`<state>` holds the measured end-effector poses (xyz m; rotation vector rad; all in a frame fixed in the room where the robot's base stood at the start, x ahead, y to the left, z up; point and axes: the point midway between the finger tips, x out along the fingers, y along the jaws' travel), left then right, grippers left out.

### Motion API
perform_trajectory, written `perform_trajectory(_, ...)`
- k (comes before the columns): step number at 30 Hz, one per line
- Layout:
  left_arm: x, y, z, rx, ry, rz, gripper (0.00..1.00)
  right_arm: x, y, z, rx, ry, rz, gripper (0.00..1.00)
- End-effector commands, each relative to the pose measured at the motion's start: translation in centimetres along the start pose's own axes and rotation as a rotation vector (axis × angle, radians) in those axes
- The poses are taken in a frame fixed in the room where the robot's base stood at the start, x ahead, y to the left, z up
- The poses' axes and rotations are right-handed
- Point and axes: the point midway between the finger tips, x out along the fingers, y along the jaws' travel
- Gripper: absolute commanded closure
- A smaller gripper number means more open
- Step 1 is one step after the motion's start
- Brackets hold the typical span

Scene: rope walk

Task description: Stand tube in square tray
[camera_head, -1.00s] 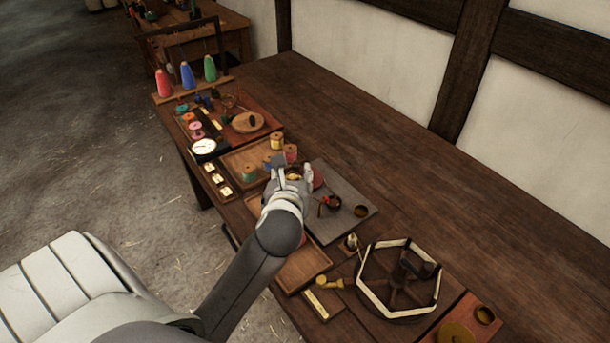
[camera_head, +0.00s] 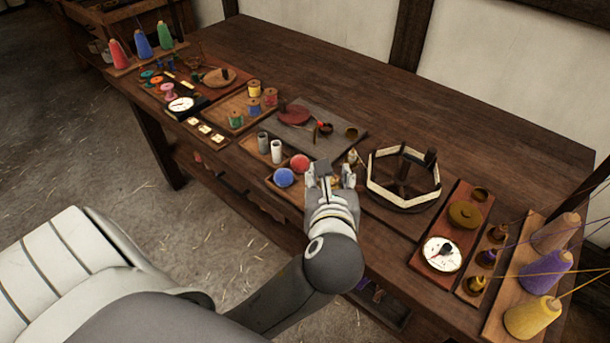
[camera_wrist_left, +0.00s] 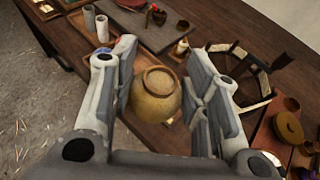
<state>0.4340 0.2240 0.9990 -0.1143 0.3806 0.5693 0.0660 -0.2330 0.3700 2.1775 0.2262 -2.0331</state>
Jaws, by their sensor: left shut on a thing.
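My left gripper (camera_head: 332,172) is shut on an ochre rounded object with a ring-shaped end, seen between the fingers in the left wrist view (camera_wrist_left: 156,95). In the head view the hand mostly hides it. A grey tube (camera_head: 262,143) and a white tube (camera_head: 277,151) stand upright in a shallow wooden tray (camera_head: 248,144), left of the gripper. Both also show in the left wrist view, grey (camera_wrist_left: 89,17) and white (camera_wrist_left: 102,28). A tray with a blue ball (camera_head: 284,177) and a red ball (camera_head: 300,162) lies just left of the gripper. My right gripper is not in view.
A hexagonal reel (camera_head: 403,180) stands right of the gripper. Behind is a grey board (camera_head: 330,142) with a dark red disc (camera_head: 294,114). The table's back strip is clear.

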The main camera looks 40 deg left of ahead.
Motion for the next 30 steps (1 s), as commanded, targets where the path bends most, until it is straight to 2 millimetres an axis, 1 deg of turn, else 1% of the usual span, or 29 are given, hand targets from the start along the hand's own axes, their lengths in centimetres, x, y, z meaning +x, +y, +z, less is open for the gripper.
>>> perform_trajectory(1,0.8,0.2,-0.1,0.001,-0.004,0.005,0.77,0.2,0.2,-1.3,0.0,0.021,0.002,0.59)
perform_trajectory(3,2.1,0.6,-0.1,0.001,-0.004,0.006,0.77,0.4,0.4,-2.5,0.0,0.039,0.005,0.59)
perform_trajectory(6,4.8,1.3,-0.2,0.003,-0.004,0.007,0.77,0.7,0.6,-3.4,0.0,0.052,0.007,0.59)
perform_trajectory(11,9.0,2.2,-0.3,0.002,-0.002,0.006,0.77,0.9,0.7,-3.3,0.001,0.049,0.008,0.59)
perform_trajectory(12,10.1,2.4,-0.8,0.002,0.001,0.005,0.77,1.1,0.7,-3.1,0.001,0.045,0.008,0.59)
perform_trajectory(15,12.1,2.7,-2.1,0.003,0.002,0.004,0.77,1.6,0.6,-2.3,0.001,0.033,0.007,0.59)
perform_trajectory(18,13.7,3.0,-2.9,0.001,0.001,0.003,0.77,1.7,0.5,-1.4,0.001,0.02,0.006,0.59)
perform_trajectory(21,14.5,3.1,-3.3,0.001,-0.001,0.002,0.77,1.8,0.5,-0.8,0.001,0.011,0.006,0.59)
perform_trajectory(23,14.8,3.1,-3.4,0.001,-0.002,0.001,0.77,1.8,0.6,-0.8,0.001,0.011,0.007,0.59)
perform_trajectory(26,15.9,3.4,-4.1,0.002,0.0,0.002,0.77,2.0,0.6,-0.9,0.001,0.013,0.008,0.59)
perform_trajectory(30,16.7,3.3,-6.1,0.0,0.003,0.001,0.77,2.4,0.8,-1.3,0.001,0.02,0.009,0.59)
